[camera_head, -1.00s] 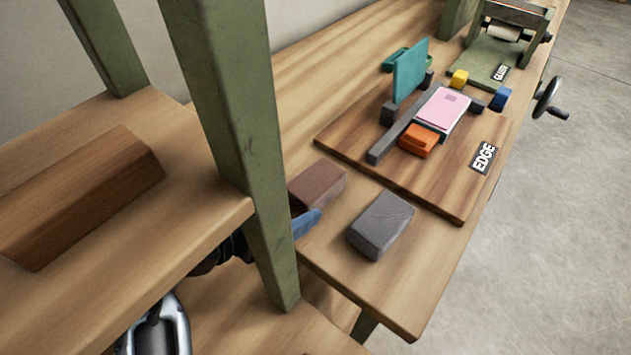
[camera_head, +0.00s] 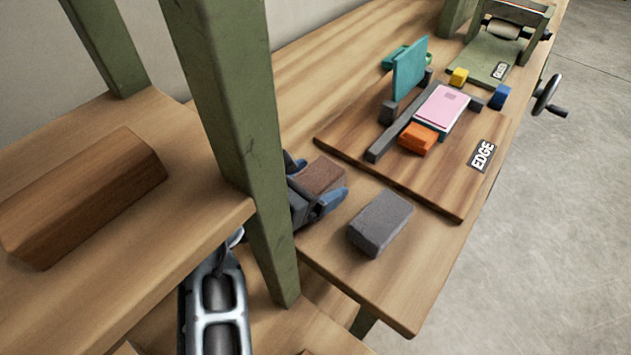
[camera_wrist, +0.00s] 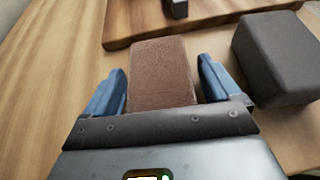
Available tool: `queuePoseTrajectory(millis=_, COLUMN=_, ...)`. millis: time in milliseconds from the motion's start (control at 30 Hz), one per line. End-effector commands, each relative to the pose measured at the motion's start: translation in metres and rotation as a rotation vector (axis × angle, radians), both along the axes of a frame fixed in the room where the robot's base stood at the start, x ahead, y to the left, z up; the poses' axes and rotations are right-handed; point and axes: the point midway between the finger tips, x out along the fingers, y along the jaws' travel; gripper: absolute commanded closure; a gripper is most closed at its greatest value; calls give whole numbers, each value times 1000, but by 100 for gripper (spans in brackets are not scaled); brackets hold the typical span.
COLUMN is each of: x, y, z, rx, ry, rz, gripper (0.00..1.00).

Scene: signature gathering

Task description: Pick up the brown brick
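The brown brick (camera_head: 322,175) lies on the wooden bench, left of a grey brick. In the wrist view the brown brick (camera_wrist: 162,75) sits between the two blue fingers of my gripper (camera_wrist: 162,88). The fingers are spread, with a narrow gap on the left of the brick and a small gap on the right. In the head view my gripper (camera_head: 318,182) is around the near end of the brick, partly hidden behind the green post.
The grey brick (camera_head: 381,223) stands close to the right of my gripper. The board marked EDGE (camera_head: 450,200) lies beyond both bricks. A green post (camera_head: 230,110) and a shelf with a wooden block (camera_head: 80,195) are at the left.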

Motion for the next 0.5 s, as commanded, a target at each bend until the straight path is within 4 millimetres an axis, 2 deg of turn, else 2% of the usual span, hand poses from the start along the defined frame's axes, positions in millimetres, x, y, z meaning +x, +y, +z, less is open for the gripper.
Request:
queuePoseTrajectory(millis=67, x=0, y=0, z=0, rx=0, ry=0, rz=0, gripper=18)
queuePoseTrajectory(millis=500, x=0, y=0, z=0, rx=0, ry=0, rz=0, gripper=60)
